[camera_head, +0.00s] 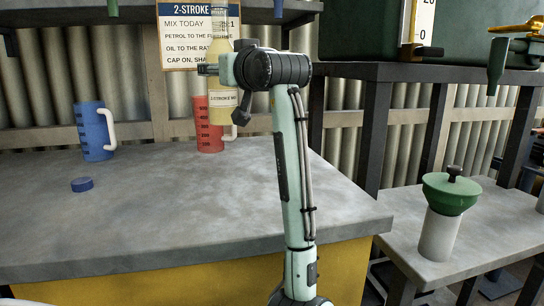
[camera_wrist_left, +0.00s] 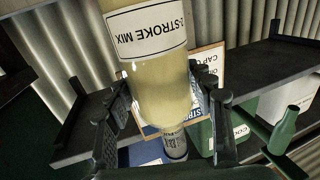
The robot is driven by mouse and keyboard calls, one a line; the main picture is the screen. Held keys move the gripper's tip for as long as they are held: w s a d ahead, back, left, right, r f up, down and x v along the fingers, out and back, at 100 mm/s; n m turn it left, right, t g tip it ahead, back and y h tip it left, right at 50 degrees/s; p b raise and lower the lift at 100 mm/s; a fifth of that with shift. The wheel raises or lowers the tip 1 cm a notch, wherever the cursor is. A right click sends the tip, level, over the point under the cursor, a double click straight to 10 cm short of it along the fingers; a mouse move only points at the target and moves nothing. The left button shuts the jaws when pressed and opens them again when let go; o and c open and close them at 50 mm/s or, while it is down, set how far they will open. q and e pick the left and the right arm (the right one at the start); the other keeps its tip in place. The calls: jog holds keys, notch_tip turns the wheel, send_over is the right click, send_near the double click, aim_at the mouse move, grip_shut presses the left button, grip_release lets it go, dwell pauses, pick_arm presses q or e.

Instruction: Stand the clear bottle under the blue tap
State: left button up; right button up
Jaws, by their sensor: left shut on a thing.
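The clear bottle (camera_head: 222,112) holds pale yellow liquid and bears a 2-STROKE MIX label. It is upright, raised above the grey bench in front of a red jug. My left gripper (camera_head: 214,70) is shut on its upper part. In the left wrist view the bottle (camera_wrist_left: 165,95) appears upside down between the two fingers of my left gripper (camera_wrist_left: 165,115). A small bluish nozzle (camera_head: 278,8) hangs under the upper shelf, right of the bottle, and looks like the blue tap; its top is cut off. My right gripper is not in view.
On the bench (camera_head: 190,215) stand a blue jug (camera_head: 94,132) and the red jug (camera_head: 209,138); a blue cap (camera_head: 82,185) lies nearer. The bench's middle is clear.

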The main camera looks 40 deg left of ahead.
pick_arm(q)
jog(key=w+d+f, duration=0.6)
jog(key=d+f, duration=0.3)
jog(key=f, duration=0.1)
jog(key=shift+w+d+f, duration=0.15)
jog(key=shift+w+f, duration=0.15)
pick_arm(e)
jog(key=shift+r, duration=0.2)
pick_arm(q)
jog(key=shift+f, duration=0.15)
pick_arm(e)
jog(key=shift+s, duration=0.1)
pick_arm(q)
jog(key=o, duration=1.6)
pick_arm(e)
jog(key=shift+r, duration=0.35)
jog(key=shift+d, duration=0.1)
